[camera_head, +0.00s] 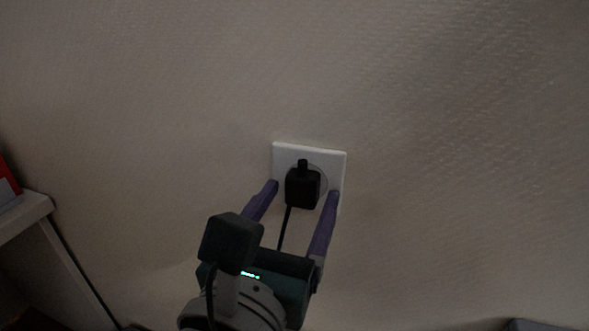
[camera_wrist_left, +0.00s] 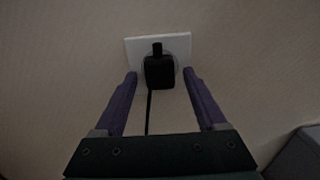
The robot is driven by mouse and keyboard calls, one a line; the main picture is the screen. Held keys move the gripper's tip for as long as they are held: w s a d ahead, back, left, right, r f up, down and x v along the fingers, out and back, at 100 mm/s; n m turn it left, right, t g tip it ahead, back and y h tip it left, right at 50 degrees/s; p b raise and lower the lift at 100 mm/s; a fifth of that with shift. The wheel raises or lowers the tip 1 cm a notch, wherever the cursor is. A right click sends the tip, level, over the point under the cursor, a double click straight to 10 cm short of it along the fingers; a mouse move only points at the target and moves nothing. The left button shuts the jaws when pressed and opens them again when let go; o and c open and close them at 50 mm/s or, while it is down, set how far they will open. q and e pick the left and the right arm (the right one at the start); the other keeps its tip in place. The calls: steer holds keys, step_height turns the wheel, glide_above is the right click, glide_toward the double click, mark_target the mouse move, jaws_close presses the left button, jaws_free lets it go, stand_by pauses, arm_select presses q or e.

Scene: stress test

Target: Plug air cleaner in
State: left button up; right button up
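A black plug (camera_head: 302,187) sits at the round socket of a white wall outlet (camera_head: 333,161). The plug looks seated in the socket, though its pins are hidden. Its black cord (camera_head: 284,229) hangs down between my gripper's fingers. My left gripper (camera_head: 306,190) is open, with one purple finger on each side of the plug and visible gaps to it. The left wrist view also shows the plug (camera_wrist_left: 159,72), the outlet (camera_wrist_left: 180,43) and the spread fingers of my left gripper (camera_wrist_left: 160,74). The air cleaner cannot be made out. My right gripper is not in view.
The textured beige wall (camera_head: 450,130) around the outlet is bare. A white shelf or cabinet (camera_head: 30,212) with a red and white object (camera_head: 8,186) stands at the left edge. A grey object (camera_wrist_left: 297,155) shows at the lower right of the left wrist view.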

arm_select(q)
steer(key=shift+v, duration=5)
